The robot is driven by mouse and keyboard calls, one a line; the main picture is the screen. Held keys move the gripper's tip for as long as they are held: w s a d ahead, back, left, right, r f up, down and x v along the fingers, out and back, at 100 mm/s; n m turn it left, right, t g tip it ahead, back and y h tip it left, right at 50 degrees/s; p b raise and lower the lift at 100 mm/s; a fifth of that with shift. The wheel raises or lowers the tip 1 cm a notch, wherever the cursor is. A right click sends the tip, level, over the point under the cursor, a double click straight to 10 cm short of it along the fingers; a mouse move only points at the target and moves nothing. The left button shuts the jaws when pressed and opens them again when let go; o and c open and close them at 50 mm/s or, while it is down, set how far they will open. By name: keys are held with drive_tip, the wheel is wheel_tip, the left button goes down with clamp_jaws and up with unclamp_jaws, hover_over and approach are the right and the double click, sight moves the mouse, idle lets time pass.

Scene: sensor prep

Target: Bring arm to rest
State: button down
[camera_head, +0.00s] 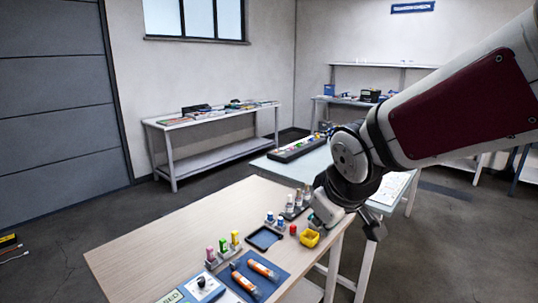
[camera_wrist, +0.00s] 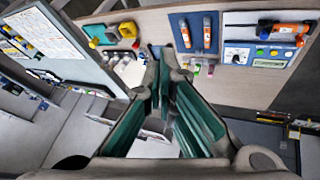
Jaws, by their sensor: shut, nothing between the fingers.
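My gripper (camera_head: 367,224) hangs beside the right edge of the wooden table (camera_head: 150,245) in the head view, with my arm reaching in from the upper right. In the wrist view its teal-padded fingers (camera_wrist: 163,66) point toward the tabletop. They are shut, and nothing shows held between them. The gripper partly hides the table's right corner and the items near it in the head view.
Orange tubes (camera_head: 262,269) lie on a blue mat. A pale table (camera_head: 316,165) stands behind. Floor between the left bench (camera_head: 215,122) and wooden table is clear.

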drive_tip(key=s+d+m+g, duration=0.1)
drive_tip(key=s+d+m, duration=0.2)
drive_tip(key=s, duration=0.8)
drive_tip(key=s+d+r+m+g, duration=0.1)
drive_tip(key=s+d+m, duration=0.3)
drive_tip(key=s, duration=0.7)
drive_tip(key=shift+d+r, duration=0.15)
drive_tip(key=shift+d, duration=0.6)
drive_tip(key=shift+a, duration=0.1)
idle(0.4)
